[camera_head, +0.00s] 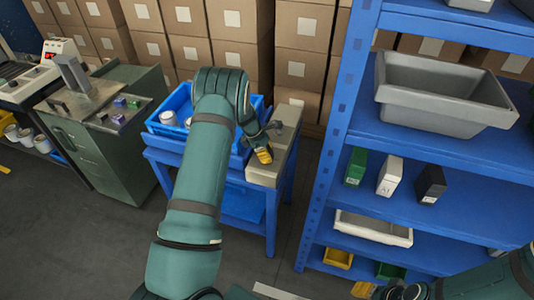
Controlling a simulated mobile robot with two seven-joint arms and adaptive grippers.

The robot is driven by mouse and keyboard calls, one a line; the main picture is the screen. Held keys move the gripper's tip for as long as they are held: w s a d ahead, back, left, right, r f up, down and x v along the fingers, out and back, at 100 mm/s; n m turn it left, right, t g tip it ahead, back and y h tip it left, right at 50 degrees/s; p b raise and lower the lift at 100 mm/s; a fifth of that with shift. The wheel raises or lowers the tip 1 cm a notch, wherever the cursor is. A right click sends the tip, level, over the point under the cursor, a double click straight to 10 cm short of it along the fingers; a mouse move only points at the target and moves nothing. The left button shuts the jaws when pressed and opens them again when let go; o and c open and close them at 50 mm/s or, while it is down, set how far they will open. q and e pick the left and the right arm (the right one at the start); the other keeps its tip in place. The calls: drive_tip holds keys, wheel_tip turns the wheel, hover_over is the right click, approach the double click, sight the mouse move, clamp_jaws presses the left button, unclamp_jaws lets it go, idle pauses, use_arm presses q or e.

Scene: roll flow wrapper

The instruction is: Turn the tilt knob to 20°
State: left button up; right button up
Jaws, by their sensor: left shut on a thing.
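My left arm reaches from the bottom of the view to a grey box-shaped unit (287,140) on the blue stand. My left gripper (270,131) is at the left edge of this unit, shut on what seems to be the tilt knob. The knob is mostly hidden by the fingers, and its angle cannot be read. A small yellow part (264,155) shows just below the gripper, against the unit. My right gripper (405,292) is low at the bottom edge, partly cut off and far from the unit; its fingers are not clear.
A blue bin (165,130) with white rolls stands left of the unit, partly behind my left arm. A blue shelf (345,130) with a grey tub (440,95) and small boxes stands at right. A green cabinet (90,150) stands at left. Cartons (240,20) are stacked behind.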

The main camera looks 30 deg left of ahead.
use_arm(q)
drive_tip(key=m, duration=0.2)
drive_tip(key=m+g, duration=0.1)
drive_tip(key=shift+f+m+h+b, duration=0.2)
drive_tip(key=shift+m+h+b, duration=0.1)
drive_tip(key=shift+m, duration=0.1)
drive_tip(key=m+g+b, duration=0.1)
drive_tip(key=m+g, duration=0.1)
drive_tip(key=m, duration=0.2)
drive_tip(key=shift+d, duration=0.1)
drive_tip(key=m+g+b, duration=0.1)
drive_tip(key=m+g, duration=0.1)
drive_tip(key=m, duration=0.3)
drive_tip(key=m+g+y+b, duration=0.1)
drive_tip(key=m, duration=0.2)
drive_tip(key=shift+m+y, duration=0.3)
drive_tip(key=m+y, duration=0.1)
drive_tip(key=m, duration=0.2)
drive_tip(key=shift+s+m+g, duration=0.1)
drive_tip(key=shift+m+g, duration=0.2)
drive_tip(key=m+y, duration=0.1)
drive_tip(key=m, duration=0.1)
drive_tip(key=shift+m, duration=0.4)
drive_tip(key=m+y, duration=0.1)
drive_tip(key=m, duration=0.2)
drive_tip(key=shift+m+y, duration=0.3)
drive_tip(key=shift+m+y+p, duration=0.4)
drive_tip(key=shift+m+y, duration=0.3)
drive_tip(key=shift+m, duration=1.3)
